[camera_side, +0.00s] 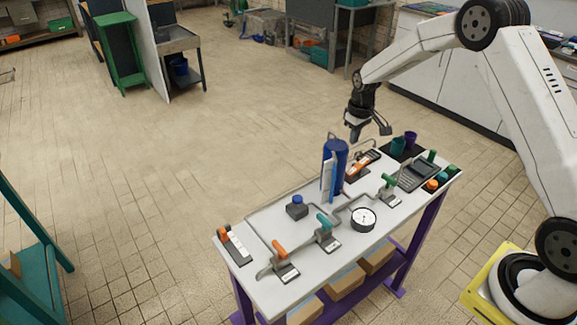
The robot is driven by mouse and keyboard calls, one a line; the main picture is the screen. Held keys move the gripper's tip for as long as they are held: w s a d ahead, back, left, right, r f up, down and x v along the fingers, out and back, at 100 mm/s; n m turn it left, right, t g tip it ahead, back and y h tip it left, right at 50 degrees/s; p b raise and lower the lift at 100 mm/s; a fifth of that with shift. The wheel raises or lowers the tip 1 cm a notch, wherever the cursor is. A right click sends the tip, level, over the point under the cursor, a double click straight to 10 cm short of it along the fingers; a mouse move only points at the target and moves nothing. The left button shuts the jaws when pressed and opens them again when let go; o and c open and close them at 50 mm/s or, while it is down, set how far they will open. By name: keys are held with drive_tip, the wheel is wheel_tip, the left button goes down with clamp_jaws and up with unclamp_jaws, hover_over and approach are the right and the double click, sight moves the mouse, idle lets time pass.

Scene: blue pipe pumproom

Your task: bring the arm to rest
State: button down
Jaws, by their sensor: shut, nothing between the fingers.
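My gripper (369,131) hangs from the end of my white arm at the upper right. It is shut and empty, above the back edge of the table (258,298), behind and to the right of the blue cylinder (334,160). It appears apart from everything on the table. The fingertips are small in this view and partly dark against the floor.
Dark cups (398,146) stand at the back right. Open floor lies left and behind.

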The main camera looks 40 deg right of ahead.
drive_tip(key=s+a+r, duration=0.2)
drive_tip(key=s+a, duration=0.2)
drive_tip(key=s, duration=0.4)
drive_tip(key=s+a+r+t, duration=0.1)
drive_tip(key=s+a+r, duration=0.1)
drive_tip(key=s+a, duration=0.3)
drive_tip(key=s+a+r, duration=0.2)
drive_tip(key=s+a, duration=0.3)
drive_tip(key=s, duration=0.6)
drive_tip(key=shift+t, duration=0.4)
